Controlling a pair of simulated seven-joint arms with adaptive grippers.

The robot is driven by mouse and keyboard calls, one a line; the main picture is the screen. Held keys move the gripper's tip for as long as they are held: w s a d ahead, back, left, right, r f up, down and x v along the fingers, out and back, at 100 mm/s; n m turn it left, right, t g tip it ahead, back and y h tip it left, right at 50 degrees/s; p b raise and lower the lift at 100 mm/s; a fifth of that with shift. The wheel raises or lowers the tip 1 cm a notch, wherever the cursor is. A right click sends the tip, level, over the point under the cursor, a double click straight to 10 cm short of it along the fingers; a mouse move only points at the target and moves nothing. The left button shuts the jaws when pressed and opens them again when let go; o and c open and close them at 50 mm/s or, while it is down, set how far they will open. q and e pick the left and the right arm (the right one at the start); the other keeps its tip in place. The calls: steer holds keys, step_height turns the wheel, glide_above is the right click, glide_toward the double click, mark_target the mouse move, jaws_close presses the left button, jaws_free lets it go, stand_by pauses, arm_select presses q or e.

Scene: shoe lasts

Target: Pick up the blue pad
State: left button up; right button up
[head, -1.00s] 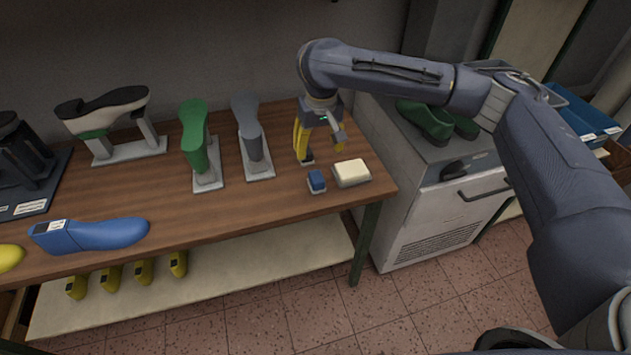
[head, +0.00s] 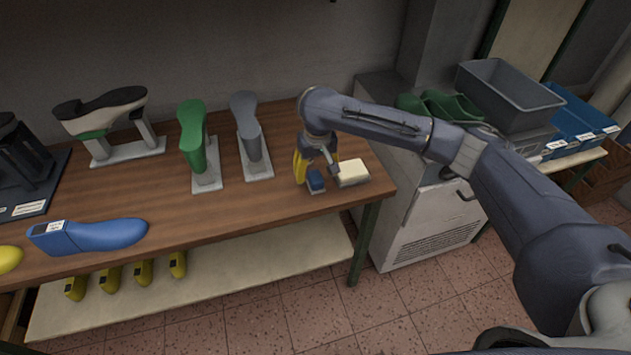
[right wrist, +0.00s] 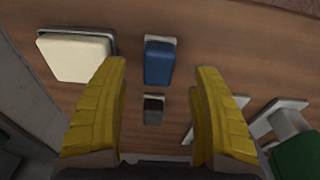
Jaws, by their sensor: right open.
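The blue pad (head: 315,181) is a small blue block on a light base, on the right part of the wooden table. In the right wrist view the blue pad (right wrist: 159,62) lies ahead of the fingertips, in line with the gap between them. My right gripper (head: 317,167) is open and empty, low over the table right by the pad, and partly hides it. Its two yellow fingers show in the right wrist view (right wrist: 161,75). My left gripper is not in view.
A cream pad (head: 352,172) sits close to the right of the blue pad. Grey (head: 249,130) and green (head: 194,140) lasts on stands are to the left. A blue last (head: 105,234) lies at the front left. The bare tabletop (head: 225,215) in front is free.

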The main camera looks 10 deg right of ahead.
mark_target(316, 177)
steer(key=shift+w+d+f, duration=0.1)
steer(key=shift+w+f, duration=0.1)
steer(key=shift+f, duration=1)
steer(key=shift+w+f, duration=0.15)
steer(key=shift+f, duration=1.05)
steer(key=shift+c, duration=0.5)
steer(key=c, duration=1.3)
